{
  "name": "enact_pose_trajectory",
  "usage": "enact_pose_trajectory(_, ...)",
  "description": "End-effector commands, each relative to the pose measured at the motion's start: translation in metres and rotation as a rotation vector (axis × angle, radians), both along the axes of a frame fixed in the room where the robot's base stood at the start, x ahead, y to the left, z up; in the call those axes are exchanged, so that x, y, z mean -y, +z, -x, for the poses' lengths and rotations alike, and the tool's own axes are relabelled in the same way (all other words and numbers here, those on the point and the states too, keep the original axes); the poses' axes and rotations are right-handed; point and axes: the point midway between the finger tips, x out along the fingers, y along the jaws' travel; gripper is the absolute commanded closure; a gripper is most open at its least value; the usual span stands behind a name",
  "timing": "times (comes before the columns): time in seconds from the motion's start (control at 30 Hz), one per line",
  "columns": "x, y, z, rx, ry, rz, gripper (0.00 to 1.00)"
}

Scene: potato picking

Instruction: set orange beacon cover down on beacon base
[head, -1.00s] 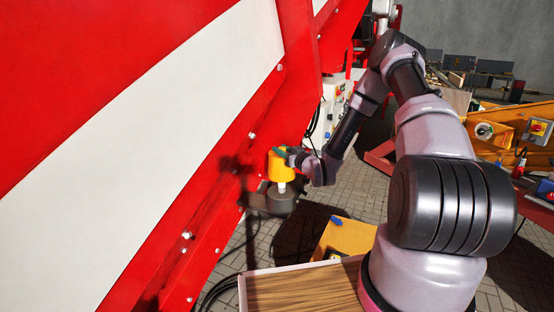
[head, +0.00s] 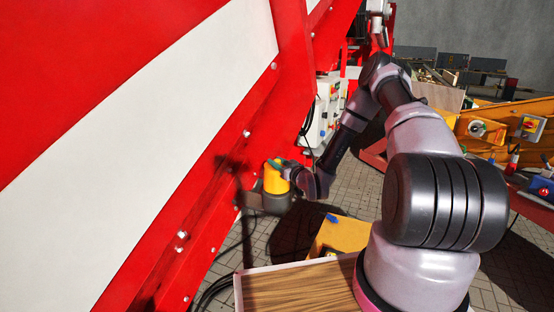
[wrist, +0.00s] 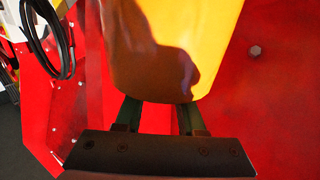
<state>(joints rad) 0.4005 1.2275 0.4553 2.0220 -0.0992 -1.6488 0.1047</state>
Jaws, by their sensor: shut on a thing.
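The orange beacon cover (head: 274,181), yellow-orange in the picture, is upright on the dark grey beacon base (head: 276,203) beside the red machine frame. No gap shows between cover and base in the head view. My gripper (head: 281,166) is shut on the cover near its top, coming from the right. In the wrist view the cover (wrist: 175,45) fills the upper middle, and the gripper's green fingers (wrist: 160,115) reach to it. The base is hidden in the wrist view.
The red and white machine panel (head: 150,110) slopes along the left, close to the cover. A grey control box (head: 322,115) with cables is behind. A yellow box (head: 345,237) and a wood-topped crate (head: 300,287) stand in front. Paved floor (head: 357,190) shows between.

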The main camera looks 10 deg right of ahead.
Motion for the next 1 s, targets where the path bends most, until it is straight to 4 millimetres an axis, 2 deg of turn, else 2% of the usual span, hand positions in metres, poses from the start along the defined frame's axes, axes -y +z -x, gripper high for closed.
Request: enact_pose_trajectory(1.0, 0.0001, -0.0102, 0.0000, 0.000, 0.000, 0.000, 1.00)
